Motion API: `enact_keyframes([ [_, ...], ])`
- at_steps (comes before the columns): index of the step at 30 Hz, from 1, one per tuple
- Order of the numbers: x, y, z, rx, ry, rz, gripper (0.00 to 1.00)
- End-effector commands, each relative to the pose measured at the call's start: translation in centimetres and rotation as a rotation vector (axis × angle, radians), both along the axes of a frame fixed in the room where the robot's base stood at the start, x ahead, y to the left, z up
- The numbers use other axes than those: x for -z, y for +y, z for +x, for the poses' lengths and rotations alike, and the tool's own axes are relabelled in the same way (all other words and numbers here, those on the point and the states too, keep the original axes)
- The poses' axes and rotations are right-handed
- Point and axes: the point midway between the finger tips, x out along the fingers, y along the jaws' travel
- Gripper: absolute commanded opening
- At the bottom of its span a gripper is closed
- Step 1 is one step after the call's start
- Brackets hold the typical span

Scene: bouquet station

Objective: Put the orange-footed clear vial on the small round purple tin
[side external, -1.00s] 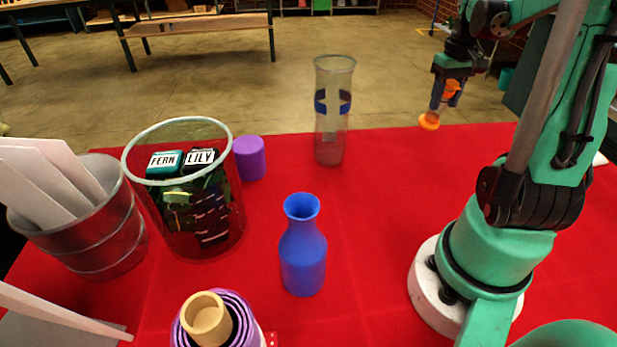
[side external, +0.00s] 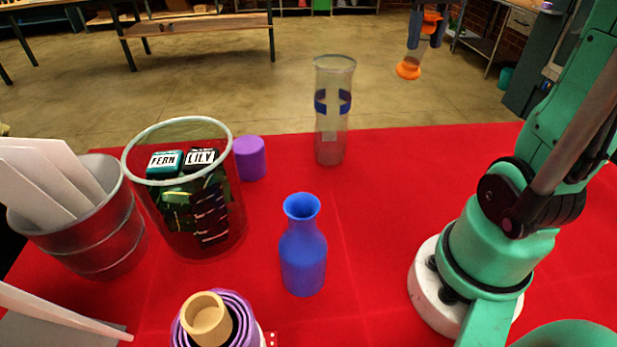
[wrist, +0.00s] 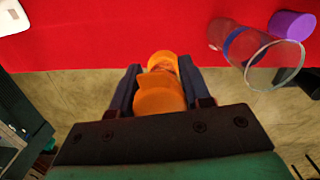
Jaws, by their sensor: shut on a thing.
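My gripper (side external: 428,28) is shut on the orange-footed clear vial (side external: 408,69) and holds it high at the top of the side view, above and beyond the table's back edge. The vial's orange foot hangs down, slightly tilted. In the wrist view the vial (wrist: 160,98) sits between the two dark fingers of my gripper (wrist: 160,85). The small round purple tin (side external: 250,158) stands upright on the red table, behind the large glass bin. In the wrist view the purple tin (wrist: 293,25) shows at the upper right. Its top looks bare.
A tall clear cylinder with a blue band (side external: 333,110) stands between the vial and the tin. A wide glass bin of labelled packets (side external: 128,170), a metal bucket (side external: 95,245), a blue vase (side external: 303,260) and a purple roll (side external: 180,335) stand nearer. The red table's (side external: 420,180) middle right is clear.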

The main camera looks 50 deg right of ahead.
Motion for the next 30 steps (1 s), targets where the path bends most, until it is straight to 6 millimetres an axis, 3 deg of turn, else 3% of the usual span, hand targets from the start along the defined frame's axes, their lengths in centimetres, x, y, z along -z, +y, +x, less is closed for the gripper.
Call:
enact_keyframes([
  [1, 0.6, 2.2, 0.9, -0.013, 0.009, 0.006, 0.00],
  [6, 2.4, 7.9, 2.1, -0.002, 0.037, 0.026, 0.00],
  [8, 3.0, 9.6, 2.1, 0.001, 0.046, 0.033, 0.00],
  [16, 3.7, 14.8, 3.0, -0.380, 0.090, 0.040, 0.00],
  [26, 1.8, 15.0, 8.3, -0.873, 0.142, 0.026, 0.00],
  [30, 1.3, 15.7, 11.5, -1.169, 0.175, 0.005, 0.00],
])
